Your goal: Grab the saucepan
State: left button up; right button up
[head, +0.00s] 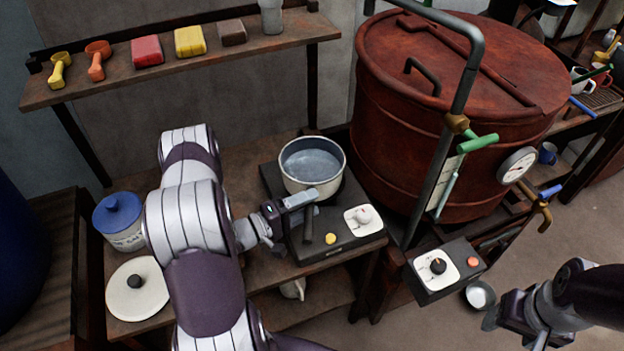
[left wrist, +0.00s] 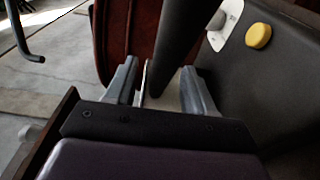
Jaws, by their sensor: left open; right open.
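The saucepan (head: 302,180) has a cream outside, a dark rim and a bluish-grey inside. It sits on the black hot plate (head: 345,250), and its dark handle (head: 308,228) points toward me. My left gripper (head: 302,199) is open at the handle, close to the pan's wall. In the left wrist view the dark handle (left wrist: 172,40) comes down between the two grey fingers (left wrist: 165,90). I cannot tell whether either finger touches it. My right gripper (head: 489,320) is open at the lower right, far from the saucepan.
A lid (head: 120,300) and a blue-topped jar (head: 117,215) stand left on the bench. A shelf (head: 280,43) with scoops and coloured blocks hangs behind. A large red vat (head: 400,140) with pipes stands right. A control box (head: 430,285) and metal cup (head: 480,295) are near my right gripper.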

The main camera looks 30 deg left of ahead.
pick_arm(q)
jog(key=shift+w+d, duration=0.25)
jog(key=shift+w, duration=0.2)
jog(key=shift+s, duration=0.1)
grip_shut()
dwell(0.9)
jog(key=shift+a+r, duration=0.1)
